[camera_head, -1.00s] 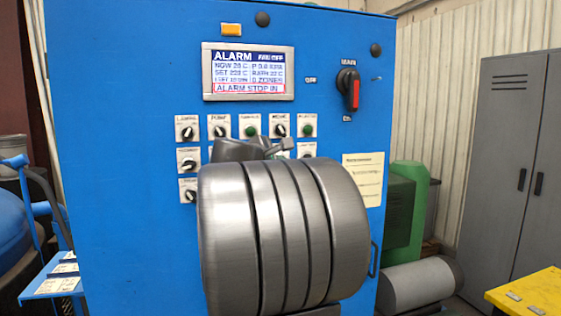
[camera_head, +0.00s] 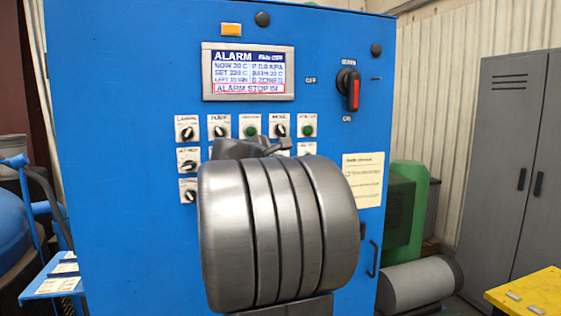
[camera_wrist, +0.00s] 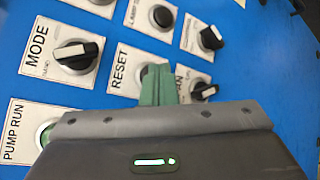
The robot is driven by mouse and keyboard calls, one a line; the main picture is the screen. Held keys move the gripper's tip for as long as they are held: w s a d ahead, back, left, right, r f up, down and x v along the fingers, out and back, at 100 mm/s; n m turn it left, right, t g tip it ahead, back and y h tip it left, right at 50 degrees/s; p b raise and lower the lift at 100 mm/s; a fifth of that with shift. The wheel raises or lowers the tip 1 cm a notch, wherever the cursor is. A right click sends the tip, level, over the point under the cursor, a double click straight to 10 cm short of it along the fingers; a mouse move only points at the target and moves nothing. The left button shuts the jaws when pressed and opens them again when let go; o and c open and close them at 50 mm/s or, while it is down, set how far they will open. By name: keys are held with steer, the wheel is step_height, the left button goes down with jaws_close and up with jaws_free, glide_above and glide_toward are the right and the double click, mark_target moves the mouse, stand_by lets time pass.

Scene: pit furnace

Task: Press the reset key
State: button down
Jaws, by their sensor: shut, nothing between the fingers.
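The reset key (camera_wrist: 139,76) is a small dark round button beside a white plate lettered RESET (camera_wrist: 121,76) on the blue panel, in the wrist view. My gripper (camera_wrist: 156,80) is shut and empty, its green fingertips pointing at that key and covering most of it. Whether the tips touch the key cannot be told. In the head view, my gripper (camera_head: 284,147) is by the lower rows of switches, and my arm hides part of them. The screen (camera_head: 248,73) reads ALARM and ALARM STOP IN.
In the wrist view, the MODE knob (camera_wrist: 75,54) and the PUMP RUN plate (camera_wrist: 20,130) lie left of the fingers. The blue cabinet (camera_head: 130,60) has a red-handled main switch (camera_head: 352,90) and a pinned note (camera_head: 363,180). A grey locker (camera_head: 500,160) stands right.

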steer(key=shift+w, duration=0.25)
steer(key=shift+s, duration=0.1)
stand_by(0.3)
steer(key=shift+s+d+b, duration=0.2)
steer(key=shift+s+b, duration=0.1)
steer(key=shift+s, duration=0.45)
steer(key=s, duration=0.1)
steer(key=s+d, duration=0.1)
steer(key=s, duration=0.1)
steer(key=s+b, duration=0.1)
steer(key=shift+s+d, duration=0.25)
steer(key=shift+s, duration=0.15)
steer(key=shift+w, duration=0.1)
stand_by(0.4)
